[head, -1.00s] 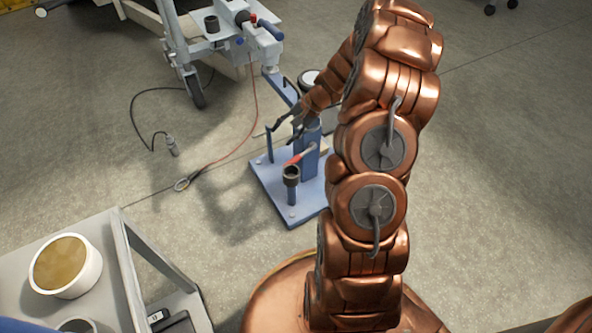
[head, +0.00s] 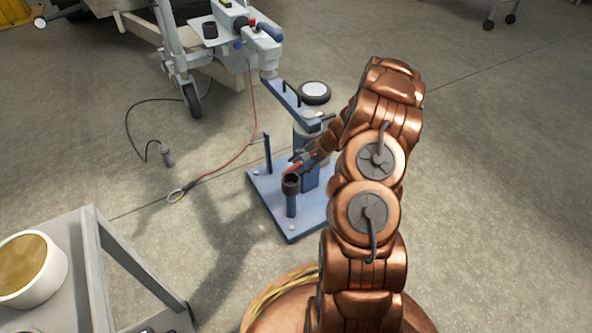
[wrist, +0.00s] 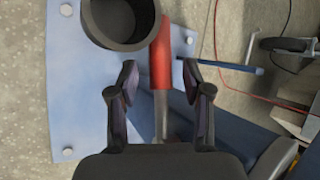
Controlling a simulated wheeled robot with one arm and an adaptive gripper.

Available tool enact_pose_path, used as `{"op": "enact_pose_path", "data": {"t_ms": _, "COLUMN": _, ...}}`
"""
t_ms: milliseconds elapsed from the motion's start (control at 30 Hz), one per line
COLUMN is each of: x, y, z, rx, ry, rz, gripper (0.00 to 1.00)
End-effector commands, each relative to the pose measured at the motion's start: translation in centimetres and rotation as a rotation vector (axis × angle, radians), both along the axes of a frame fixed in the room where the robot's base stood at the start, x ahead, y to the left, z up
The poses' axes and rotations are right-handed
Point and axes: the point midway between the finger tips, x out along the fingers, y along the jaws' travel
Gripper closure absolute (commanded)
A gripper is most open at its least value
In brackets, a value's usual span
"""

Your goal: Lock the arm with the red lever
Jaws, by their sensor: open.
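The red lever (head: 293,168) shows its red grip beside the post of the blue stand (head: 308,172). The blue arm (head: 289,99) of the stand reaches from the post top toward the back left. My gripper (head: 305,157) is at the lever, partly hidden by my own arm in the head view. In the wrist view, the red lever (wrist: 160,55) runs between the two open fingers of my gripper (wrist: 159,76), with a gap on each side. The lever's grey rod continues below the grip, and its lower end is hidden by the gripper body.
A dark-topped cup on a short blue post (head: 291,184) stands close to the lever's tip. A thin blue upright (head: 268,153) rises from the base plate (head: 290,229). A grey cart with a white pot (head: 40,270) is at the lower left. A red cable (head: 232,160) lies on the floor.

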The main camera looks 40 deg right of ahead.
Motion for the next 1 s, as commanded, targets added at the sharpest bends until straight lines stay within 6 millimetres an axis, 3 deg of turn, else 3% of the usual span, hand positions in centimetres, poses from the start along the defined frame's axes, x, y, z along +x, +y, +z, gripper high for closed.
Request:
{"op": "enact_pose_path", "data": {"t_ms": 133, "x": 0.6, "y": 0.67, "z": -1.31, "rx": -0.001, "ry": 0.001, "rz": 0.001, "gripper": 0.5}}
{"op": "enact_pose_path", "data": {"t_ms": 500, "x": 0.86, "y": 0.86, "z": -1.5, "rx": -0.001, "ry": 0.0, "rz": -0.001, "gripper": 0.5}}
{"op": "enact_pose_path", "data": {"t_ms": 1000, "x": 0.84, "y": 0.85, "z": -1.49, "rx": -0.001, "ry": 0.0, "rz": -0.001, "gripper": 1.0}}
